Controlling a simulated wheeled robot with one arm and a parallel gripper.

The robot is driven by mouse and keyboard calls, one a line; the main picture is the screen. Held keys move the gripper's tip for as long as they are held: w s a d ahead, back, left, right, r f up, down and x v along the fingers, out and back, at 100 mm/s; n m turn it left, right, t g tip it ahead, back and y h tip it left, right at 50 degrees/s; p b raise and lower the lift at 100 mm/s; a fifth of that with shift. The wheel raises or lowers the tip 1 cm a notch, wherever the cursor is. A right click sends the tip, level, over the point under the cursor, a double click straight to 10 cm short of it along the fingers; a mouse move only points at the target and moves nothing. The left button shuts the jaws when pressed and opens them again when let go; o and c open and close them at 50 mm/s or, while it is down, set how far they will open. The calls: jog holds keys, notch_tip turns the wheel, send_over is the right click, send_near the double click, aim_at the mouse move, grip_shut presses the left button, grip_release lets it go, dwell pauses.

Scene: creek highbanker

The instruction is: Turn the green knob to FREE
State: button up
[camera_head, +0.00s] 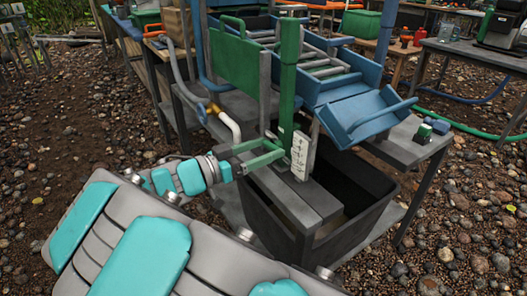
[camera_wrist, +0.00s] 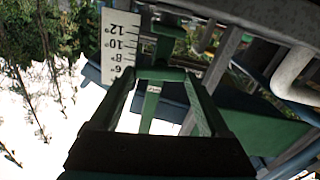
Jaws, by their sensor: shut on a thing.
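My gripper (camera_head: 284,150) reaches in from the left at the green post (camera_head: 289,75), beside the white scale plate (camera_head: 299,155). In the wrist view, the two green fingers of my gripper (camera_wrist: 160,74) run forward and close on a small green part, which looks like the green knob (camera_wrist: 160,73). The knob is mostly hidden by the fingertips, and its turned position cannot be told. A small pale label (camera_wrist: 153,89) shows on a green bar between the fingers; its text is too small to read. The scale plate (camera_wrist: 119,45) shows 12°, 10°, 8° and 6°.
A blue sluice tray (camera_head: 365,112) stands right of the post, and a green panel (camera_head: 233,55) to its left. A dark open tub (camera_head: 345,190) sits below. A hose with a brass fitting (camera_head: 214,108) hangs close to my wrist. Gravel surrounds the stand.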

jog(key=n+b, duration=0.1)
jog(key=n, duration=0.7)
jog(key=shift+w+a+p, duration=0.1)
jog(key=shift+w+p, duration=0.05)
jog(key=shift+p, duration=0.25)
jog(key=n+p, duration=0.2)
jog(key=n, duration=0.3)
jog(key=shift+p, duration=0.3)
jog(key=shift+f+n+p, duration=0.15)
jog(key=shift+n+p, duration=0.7)
jog(key=shift+n, duration=0.85)
jog(key=o, duration=1.2)
jog(key=shift+a, duration=0.1)
